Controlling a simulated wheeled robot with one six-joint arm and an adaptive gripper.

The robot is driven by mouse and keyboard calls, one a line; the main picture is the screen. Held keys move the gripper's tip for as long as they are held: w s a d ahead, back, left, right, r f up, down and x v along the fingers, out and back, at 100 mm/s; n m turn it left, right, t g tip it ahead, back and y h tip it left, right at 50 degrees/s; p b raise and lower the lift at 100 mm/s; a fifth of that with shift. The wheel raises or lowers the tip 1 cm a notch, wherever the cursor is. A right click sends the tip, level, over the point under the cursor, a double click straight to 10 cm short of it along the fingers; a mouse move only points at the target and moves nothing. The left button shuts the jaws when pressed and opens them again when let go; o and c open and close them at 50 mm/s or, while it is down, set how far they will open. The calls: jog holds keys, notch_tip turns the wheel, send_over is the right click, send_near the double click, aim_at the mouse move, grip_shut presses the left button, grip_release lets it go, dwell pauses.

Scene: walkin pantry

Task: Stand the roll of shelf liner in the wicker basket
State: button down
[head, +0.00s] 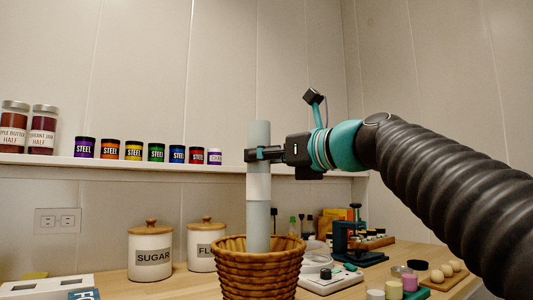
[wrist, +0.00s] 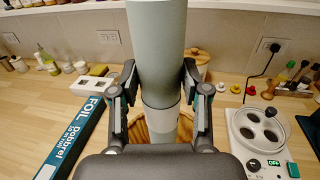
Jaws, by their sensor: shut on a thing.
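The roll of shelf liner (head: 258,215) is a tall pale grey-green cylinder with a white band around its middle. My gripper (head: 258,155) is shut on its upper part and holds it upright. In the wrist view the roll (wrist: 156,45) stands between the two fingers of my gripper (wrist: 163,108). The wicker basket (head: 262,272) is brown and woven, on the counter below my gripper. The roll's lower end passes behind the basket's front rim and appears inside the opening; whether it touches the bottom is hidden. The basket's rim (wrist: 138,133) shows behind the roll in the wrist view.
Sugar (head: 150,250) and flour (head: 206,243) canisters stand left of the basket. A foil box (wrist: 75,135) lies on one side and a white device with round wells (wrist: 262,135) on the other. A shelf (head: 110,161) with jars and tins runs along the wall.

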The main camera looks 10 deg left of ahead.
aim_at(267, 191)
jog(key=shift+f+b, duration=2.1)
jog(key=shift+f, duration=1.1)
jog(key=shift+c, duration=2.4)
grip_release()
jog(key=v, duration=1.2)
jog(key=shift+s, duration=0.15)
